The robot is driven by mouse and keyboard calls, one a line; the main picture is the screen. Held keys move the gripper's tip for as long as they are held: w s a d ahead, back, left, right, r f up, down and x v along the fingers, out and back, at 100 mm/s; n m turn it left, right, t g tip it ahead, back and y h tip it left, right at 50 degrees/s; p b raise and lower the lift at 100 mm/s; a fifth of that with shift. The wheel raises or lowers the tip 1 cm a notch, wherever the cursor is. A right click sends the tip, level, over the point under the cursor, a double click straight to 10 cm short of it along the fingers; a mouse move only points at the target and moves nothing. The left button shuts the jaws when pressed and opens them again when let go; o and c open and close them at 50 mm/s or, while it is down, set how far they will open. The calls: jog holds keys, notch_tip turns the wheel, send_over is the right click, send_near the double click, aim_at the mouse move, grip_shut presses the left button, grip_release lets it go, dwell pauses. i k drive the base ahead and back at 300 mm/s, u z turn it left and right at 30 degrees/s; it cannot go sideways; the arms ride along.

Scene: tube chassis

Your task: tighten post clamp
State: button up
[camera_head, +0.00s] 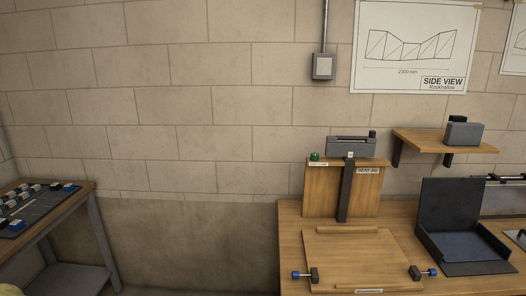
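My gripper is not in view. A wooden upright board (318,199) stands at the back of the right workbench. A dark post (346,192) leans in front of it, slightly tilted. A grey clamp-like block (350,147) with a black knob sits at the top of the board, above the post. A green knob (314,156) is on the board's top left. Two small dark clamps with blue ends, a left one (313,275) and a right one (416,273), sit at the front corners of a flat wooden board (345,262). Which part is the post clamp, and how tight it is, I cannot tell.
An open dark case (482,269) stands on the workbench (290,230) at right. A wall shelf (410,142) holds a grey box (464,134). A side table (80,197) at left carries a dark tray (14,229) with several small parts. The gap between the tables looks clear.

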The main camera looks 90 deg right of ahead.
aim_at(315, 156)
jog(key=z, duration=1.75)
